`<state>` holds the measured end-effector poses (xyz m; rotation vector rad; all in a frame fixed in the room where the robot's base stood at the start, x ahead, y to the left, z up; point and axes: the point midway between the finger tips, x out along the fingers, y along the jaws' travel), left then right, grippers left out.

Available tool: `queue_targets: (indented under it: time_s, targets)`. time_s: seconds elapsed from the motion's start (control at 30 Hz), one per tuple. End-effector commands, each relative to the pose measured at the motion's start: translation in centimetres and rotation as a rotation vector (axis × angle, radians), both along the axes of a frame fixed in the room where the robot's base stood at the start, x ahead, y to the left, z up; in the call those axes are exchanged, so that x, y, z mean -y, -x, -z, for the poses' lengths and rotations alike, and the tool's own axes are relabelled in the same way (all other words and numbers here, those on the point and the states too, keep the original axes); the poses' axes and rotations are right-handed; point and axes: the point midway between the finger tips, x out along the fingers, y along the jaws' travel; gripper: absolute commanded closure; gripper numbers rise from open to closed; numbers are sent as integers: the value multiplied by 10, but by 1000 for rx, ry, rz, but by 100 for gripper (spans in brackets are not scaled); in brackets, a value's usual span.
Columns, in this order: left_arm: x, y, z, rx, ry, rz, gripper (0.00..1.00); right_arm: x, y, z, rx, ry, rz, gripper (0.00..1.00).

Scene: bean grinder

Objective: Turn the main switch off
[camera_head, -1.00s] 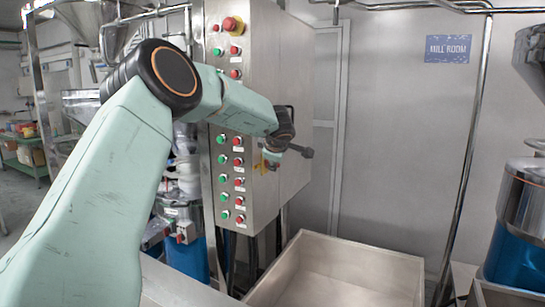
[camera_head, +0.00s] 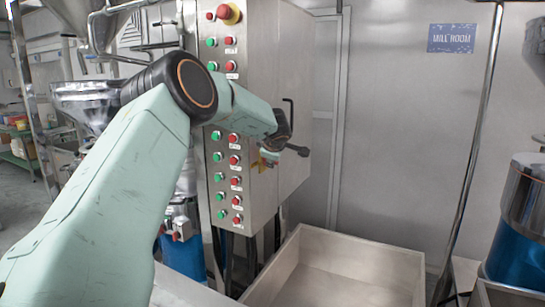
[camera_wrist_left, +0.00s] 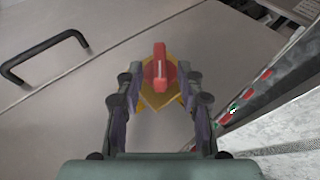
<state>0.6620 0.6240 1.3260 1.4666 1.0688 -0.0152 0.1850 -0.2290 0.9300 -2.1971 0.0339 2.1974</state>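The main switch is a red rotary handle (camera_wrist_left: 158,74) on a yellow plate (camera_wrist_left: 160,94) on the side panel of the steel control cabinet. In the left wrist view the handle points up and down in the picture. My left gripper (camera_wrist_left: 158,84) is open, with one finger on each side of the switch and visible gaps to the red handle. In the head view my left gripper (camera_head: 270,158) is at the cabinet's side and hides most of the switch; a bit of yellow (camera_head: 257,163) shows. My right gripper is not in view.
The control cabinet (camera_head: 262,60) has rows of green and red buttons and a red emergency button (camera_head: 228,13) on its front. A black door handle (camera_wrist_left: 45,55) is near the switch. A steel bin (camera_head: 350,262) stands below. A blue machine (camera_head: 515,245) is at the right.

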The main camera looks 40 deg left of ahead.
Motion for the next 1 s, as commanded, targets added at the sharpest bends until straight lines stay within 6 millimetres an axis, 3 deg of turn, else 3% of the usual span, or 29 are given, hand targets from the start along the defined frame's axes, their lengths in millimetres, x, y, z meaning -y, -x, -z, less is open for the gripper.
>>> queue_targets:
  time_s: [0.3,0.73,1.0]
  targets:
    - [-18,-16,15,0,-1,-2,62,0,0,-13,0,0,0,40]
    - [-23,-21,18,2,-1,0,62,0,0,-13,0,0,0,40]
    - [-23,-20,18,2,-1,0,84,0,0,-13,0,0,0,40]
